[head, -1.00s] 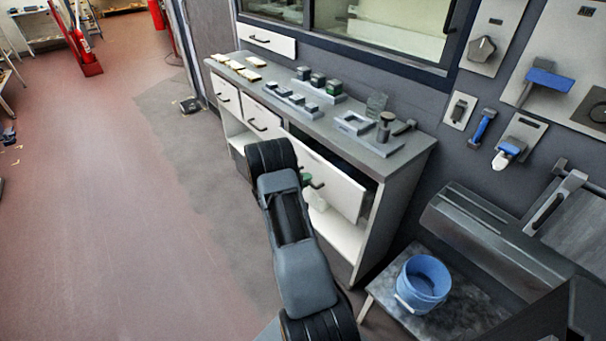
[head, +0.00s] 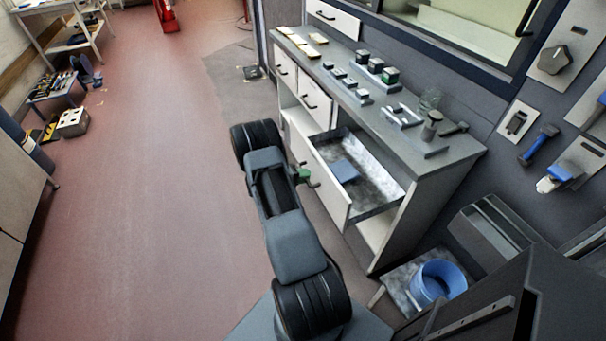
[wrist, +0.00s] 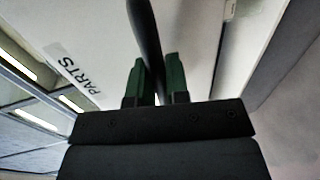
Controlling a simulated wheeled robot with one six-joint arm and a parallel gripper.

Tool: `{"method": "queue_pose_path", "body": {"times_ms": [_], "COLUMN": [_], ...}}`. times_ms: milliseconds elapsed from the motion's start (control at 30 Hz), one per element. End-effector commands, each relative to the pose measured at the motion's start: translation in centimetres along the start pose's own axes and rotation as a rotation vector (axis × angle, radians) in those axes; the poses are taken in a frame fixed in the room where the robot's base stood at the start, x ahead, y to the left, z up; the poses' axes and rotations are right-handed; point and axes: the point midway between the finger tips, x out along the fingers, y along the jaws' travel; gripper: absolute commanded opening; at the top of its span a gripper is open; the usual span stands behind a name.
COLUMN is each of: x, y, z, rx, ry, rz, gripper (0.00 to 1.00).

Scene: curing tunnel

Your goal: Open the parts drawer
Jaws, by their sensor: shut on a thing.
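The parts drawer (head: 318,180) is in the workbench at the right of the head view, pulled well out. Its inside shows, with a blue flat item (head: 344,170) lying in it. In the wrist view its white front (wrist: 95,50) carries a "PARTS" label. My gripper (wrist: 158,85) has green fingers, shut on the dark bar handle (wrist: 146,35) of the drawer. In the head view my gripper (head: 304,176) is at the drawer front, with the handle partly hidden by my arm.
The workbench top (head: 415,135) holds several small blocks and tools. A blue bucket (head: 437,282) stands on a low stand to the right. Two closed drawers sit further back. The red floor (head: 160,200) left of my arm is clear.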

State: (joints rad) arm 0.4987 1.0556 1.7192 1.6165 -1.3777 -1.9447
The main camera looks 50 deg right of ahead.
Motion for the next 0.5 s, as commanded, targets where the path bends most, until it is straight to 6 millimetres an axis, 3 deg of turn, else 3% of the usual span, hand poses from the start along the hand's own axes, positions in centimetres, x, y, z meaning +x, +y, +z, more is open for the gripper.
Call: {"method": "queue_pose_path", "body": {"times_ms": [333, 367, 500], "x": [-0.11, -0.16, -0.18], "y": [-0.05, -0.06, -0.06], "z": [0.05, 0.05, 0.03], "rx": [0.001, 0.001, 0.000], "ry": [-0.003, -0.002, -0.001], "rz": [0.000, 0.000, 0.000], "gripper": [0.00, 0.17, 0.30]}}
